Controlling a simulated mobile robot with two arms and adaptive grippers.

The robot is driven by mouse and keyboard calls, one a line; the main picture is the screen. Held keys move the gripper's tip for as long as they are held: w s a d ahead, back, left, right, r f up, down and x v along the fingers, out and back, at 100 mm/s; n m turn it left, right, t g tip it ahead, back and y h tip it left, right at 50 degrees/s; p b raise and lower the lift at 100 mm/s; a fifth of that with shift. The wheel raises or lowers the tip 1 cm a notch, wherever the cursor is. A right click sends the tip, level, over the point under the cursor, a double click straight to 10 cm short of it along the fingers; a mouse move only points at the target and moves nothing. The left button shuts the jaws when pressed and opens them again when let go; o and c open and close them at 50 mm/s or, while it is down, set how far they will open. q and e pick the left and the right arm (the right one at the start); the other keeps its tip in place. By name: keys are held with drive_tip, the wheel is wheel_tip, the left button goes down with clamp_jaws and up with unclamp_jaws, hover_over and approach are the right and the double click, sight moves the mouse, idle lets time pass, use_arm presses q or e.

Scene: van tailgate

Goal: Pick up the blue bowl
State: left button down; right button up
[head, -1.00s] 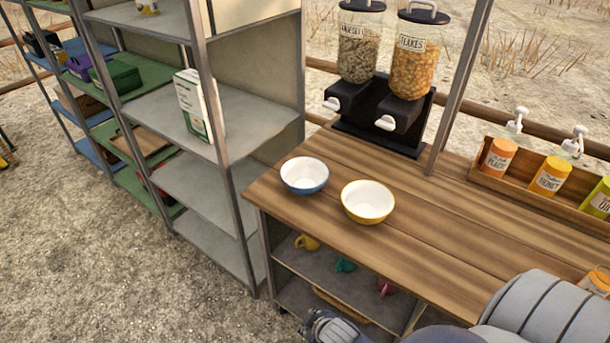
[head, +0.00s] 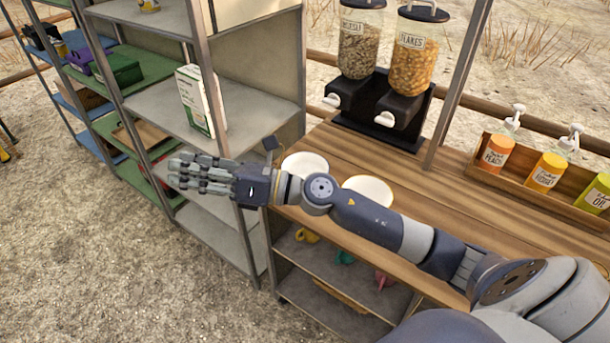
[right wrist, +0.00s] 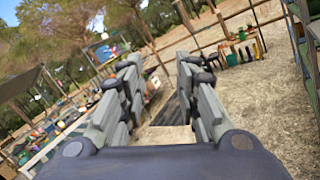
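The blue bowl (head: 304,162) sits on the wooden counter near its left end. In the head view its white inside shows, and my right arm hides its lower outside. A yellow bowl (head: 369,188) stands to its right, also partly hidden by my arm. My right gripper (head: 180,172) is to the left of the blue bowl, past the counter's end and in front of the grey shelf, fingers pointing left. In the right wrist view the right gripper (right wrist: 163,75) is open, with nothing between its fingers. My left gripper is not in view.
Two cereal dispensers (head: 385,95) stand at the back of the counter (head: 440,210). A box of bottles (head: 535,175) is at the right. A grey shelf unit (head: 255,95) stands left of the counter.

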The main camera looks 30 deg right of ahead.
drive_tip(key=d+f+n+g+h, duration=0.55)
drive_tip(key=f+n+g, duration=0.2)
drive_tip(key=n, duration=0.35)
drive_tip(key=d+f+n+g+h, duration=0.25)
drive_tip(key=d+h, duration=0.75)
drive_tip(key=d, duration=1.6)
drive_tip(key=shift+n+t, duration=0.35)
drive_tip(key=shift+t, duration=0.15)
drive_tip(key=p+x, duration=0.3)
drive_tip(key=x, duration=0.7)
drive_tip(key=shift+w+a+f+p, duration=0.1)
drive_tip(key=shift+w+f+p, duration=0.05)
drive_tip(key=shift+p, duration=0.15)
drive_tip(key=shift+w+f, duration=0.1)
drive_tip(key=shift+f, duration=0.25)
drive_tip(key=shift+c, duration=0.6)
